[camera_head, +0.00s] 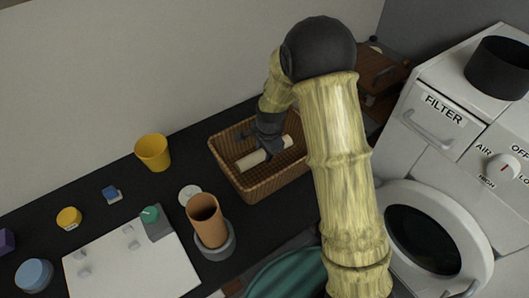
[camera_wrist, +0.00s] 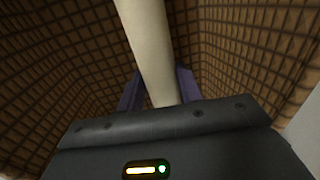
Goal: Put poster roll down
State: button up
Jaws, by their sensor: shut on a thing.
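The poster roll (camera_head: 252,159) is a cream-white cylinder inside the brown wicker basket (camera_head: 230,184) in the head view. My gripper (camera_head: 267,150) reaches down into the basket and is shut on the roll near its middle. In the wrist view the roll (camera_wrist: 150,45) runs up from between the two purple-grey fingers of my gripper (camera_wrist: 160,92), with woven basket walls around it. Whether the roll touches the basket floor I cannot tell. My wrist hides part of the roll in the head view.
A brown cup (camera_head: 205,222) in a grey holder stands close to the basket's left. A yellow cup (camera_head: 153,152) and a white disc (camera_head: 189,194) are on the dark counter (camera_head: 120,182). A white machine (camera_head: 440,140) stands at right. A brown box (camera_head: 378,72) is behind the basket.

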jog(key=shift+f, duration=0.55)
jog(key=shift+d+f, duration=0.1)
jog(key=o, duration=1)
jog(key=shift+o, duration=0.2)
jog(key=shift+s+a, duration=0.1)
jog(key=shift+a, duration=0.1)
jog(key=shift+d+r, duration=0.1)
jog(key=shift+r, duration=0.25)
notch_tip(320, 180, up, 11)
jog(key=s+d, duration=0.1)
jog(key=shift+s+r, duration=0.2)
jog(key=shift+s, duration=0.05)
